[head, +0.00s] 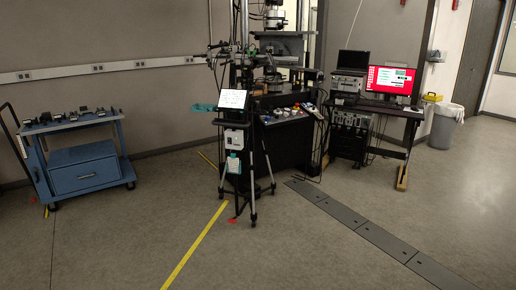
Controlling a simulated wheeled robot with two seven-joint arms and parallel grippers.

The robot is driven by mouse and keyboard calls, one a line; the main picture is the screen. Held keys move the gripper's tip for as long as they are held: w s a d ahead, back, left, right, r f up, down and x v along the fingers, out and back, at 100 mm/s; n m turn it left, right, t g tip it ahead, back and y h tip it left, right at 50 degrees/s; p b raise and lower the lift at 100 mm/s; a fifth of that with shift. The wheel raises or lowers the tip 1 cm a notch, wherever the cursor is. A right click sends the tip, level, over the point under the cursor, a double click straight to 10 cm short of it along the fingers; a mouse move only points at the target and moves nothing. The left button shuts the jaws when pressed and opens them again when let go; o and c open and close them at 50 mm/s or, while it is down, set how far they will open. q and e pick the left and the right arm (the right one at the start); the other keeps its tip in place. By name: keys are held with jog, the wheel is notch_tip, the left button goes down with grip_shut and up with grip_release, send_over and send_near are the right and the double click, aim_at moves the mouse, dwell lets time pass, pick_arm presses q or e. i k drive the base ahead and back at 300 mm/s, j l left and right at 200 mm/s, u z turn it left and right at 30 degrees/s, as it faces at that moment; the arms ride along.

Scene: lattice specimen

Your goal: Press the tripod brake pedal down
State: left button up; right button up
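A tripod (223,172) with silver and black legs stands upright on the floor near the middle, in front of a black test machine. It carries a bright tablet-like screen (232,99) and a small white box (234,139). A small red piece (232,221) sits low at the tripod's front feet, close to the floor; it looks like the brake pedal. It is too small to tell whether it is up or down. Neither of my grippers shows in the head view.
The test machine (290,140) stands right behind the tripod. A blue cart (84,171) is at left, a desk with a red monitor (390,82) at right. Yellow tape (195,247) and a grey floor channel (362,232) cross the floor. The front floor is clear.

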aim_at(234, 220)
jog(key=i, duration=3.25)
jog(key=z, duration=0.45)
